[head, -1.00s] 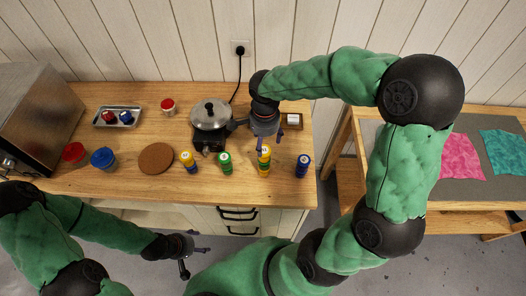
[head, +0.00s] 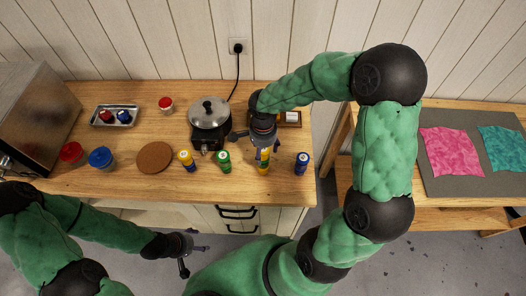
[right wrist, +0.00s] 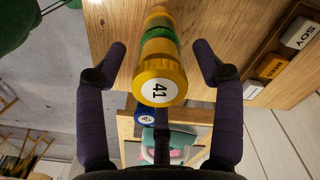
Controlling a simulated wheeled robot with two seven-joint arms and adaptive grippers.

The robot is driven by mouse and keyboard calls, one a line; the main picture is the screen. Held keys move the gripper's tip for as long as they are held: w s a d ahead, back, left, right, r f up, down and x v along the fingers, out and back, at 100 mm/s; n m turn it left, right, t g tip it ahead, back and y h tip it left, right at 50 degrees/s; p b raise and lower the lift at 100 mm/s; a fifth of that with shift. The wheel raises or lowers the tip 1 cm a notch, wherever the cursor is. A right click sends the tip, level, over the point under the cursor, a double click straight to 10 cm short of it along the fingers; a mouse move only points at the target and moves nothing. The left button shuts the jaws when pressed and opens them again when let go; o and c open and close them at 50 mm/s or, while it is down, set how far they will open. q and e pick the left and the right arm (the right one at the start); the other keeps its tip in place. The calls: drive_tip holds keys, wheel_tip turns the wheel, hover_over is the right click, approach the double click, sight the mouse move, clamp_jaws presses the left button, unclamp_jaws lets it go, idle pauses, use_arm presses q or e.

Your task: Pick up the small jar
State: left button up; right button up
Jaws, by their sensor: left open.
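A small red-lidded jar (head: 165,104) stands at the back of the counter. Smaller red-topped (head: 106,116) and blue-topped (head: 124,117) jars sit in a metal tray (head: 113,125). Larger red-lidded (head: 71,152) and blue-lidded (head: 101,157) jars stand at the left; I cannot tell which jar is meant. My right gripper (head: 264,150) is above a yellow-capped bottle (head: 263,168). In the right wrist view its open fingers flank the bottle's cap marked 41 (right wrist: 159,88), apart from it. My left gripper (head: 184,266) is open and empty in front of the counter.
Blue-yellow (head: 188,160), green (head: 223,161) and blue (head: 302,163) bottles line the front. A lidded pot (head: 209,111) on a burner and a cork mat (head: 154,158) stand nearby. A wooden holder (right wrist: 268,42) with labelled boxes is right in the wrist view.

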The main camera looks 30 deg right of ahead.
drive_tip(key=c, duration=0.9)
drive_tip(key=shift+c, duration=0.2)
drive_tip(key=shift+r, duration=0.1)
